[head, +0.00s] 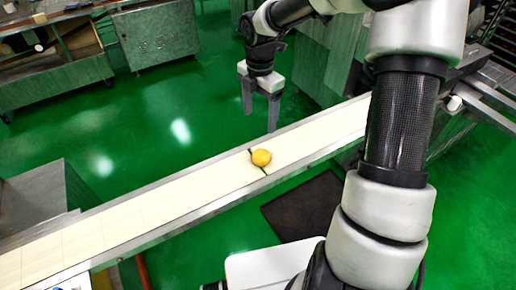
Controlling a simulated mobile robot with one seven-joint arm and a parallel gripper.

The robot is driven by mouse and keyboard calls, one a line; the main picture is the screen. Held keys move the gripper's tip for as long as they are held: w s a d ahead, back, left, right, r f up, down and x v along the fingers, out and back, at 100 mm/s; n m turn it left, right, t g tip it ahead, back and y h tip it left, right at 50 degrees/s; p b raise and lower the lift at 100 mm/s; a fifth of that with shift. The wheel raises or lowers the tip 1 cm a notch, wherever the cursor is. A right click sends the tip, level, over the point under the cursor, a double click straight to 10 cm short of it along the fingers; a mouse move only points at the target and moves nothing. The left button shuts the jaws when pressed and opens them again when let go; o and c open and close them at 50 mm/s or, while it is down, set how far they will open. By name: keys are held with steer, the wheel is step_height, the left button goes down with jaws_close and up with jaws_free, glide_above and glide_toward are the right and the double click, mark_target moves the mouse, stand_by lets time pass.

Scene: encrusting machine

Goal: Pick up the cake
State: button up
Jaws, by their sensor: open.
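The cake (261,158) is a small round yellow piece. It rests on the pale conveyor belt (150,209), beside a thin dark line across the belt. My gripper (259,116) hangs with its two grey fingers pointing down, open and empty. In the picture it is just above the cake, over the belt's far side, and apart from the cake. How high its fingertips are above the belt is hard to tell from this one view.
The belt has raised metal edges and runs diagonally from lower left to upper right. A grey metal box (40,198) stands at the left. Metal cabinets (157,35) stand at the back. A dark mat (305,207) lies on the green floor. My arm fills the right side.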

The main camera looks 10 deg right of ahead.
steer(key=b, duration=0.2)
glide_above(261, 155)
steer(key=f, duration=1.1)
steer(key=shift+a+f, duration=0.1)
steer(key=shift+a, duration=0.15)
steer(key=shift+d+f, duration=0.2)
steer(key=shift+f, duration=2.8)
steer(key=shift+c, duration=0.3)
steer(key=c, duration=1.1)
